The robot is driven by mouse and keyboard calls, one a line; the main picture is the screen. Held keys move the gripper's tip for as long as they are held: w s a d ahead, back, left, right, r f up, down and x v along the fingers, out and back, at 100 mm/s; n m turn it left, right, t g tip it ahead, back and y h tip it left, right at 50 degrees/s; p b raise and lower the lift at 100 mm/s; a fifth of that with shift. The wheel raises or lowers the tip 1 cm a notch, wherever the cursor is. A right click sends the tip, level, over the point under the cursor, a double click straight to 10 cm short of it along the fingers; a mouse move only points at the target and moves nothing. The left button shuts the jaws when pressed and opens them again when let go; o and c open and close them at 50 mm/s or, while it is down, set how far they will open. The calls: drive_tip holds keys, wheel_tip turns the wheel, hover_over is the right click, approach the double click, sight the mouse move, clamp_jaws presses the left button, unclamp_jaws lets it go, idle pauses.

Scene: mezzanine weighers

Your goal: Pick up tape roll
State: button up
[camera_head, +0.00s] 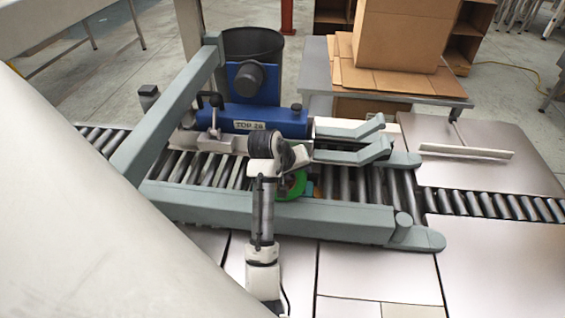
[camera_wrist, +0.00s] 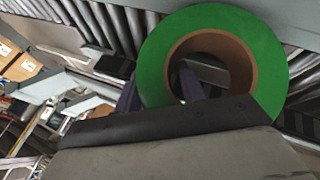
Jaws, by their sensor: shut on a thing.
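The green tape roll (camera_head: 297,184) shows partly behind my arm in the head view, over the roller conveyor. In the wrist view the tape roll (camera_wrist: 153,62) is large, with its brown core facing the camera. My gripper (camera_wrist: 160,90) is shut on the roll's left wall, one finger inside the core and the other outside the rim. The fingertips are mostly hidden by the roll and the gripper body. I cannot tell whether the roll still touches the rollers.
The grey-green conveyor frame (camera_head: 340,218) runs in front of the roll. A blue machine (camera_head: 265,118) stands behind, with grey guide arms (camera_head: 355,150) to the right. A cardboard box (camera_head: 400,35) is on a back table.

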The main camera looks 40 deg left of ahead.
drive_tip(key=shift+r, duration=0.1)
clamp_jaws()
drive_tip(key=shift+r, duration=0.1)
wheel_tip(320, 180, up, 20)
drive_tip(key=p, duration=0.1)
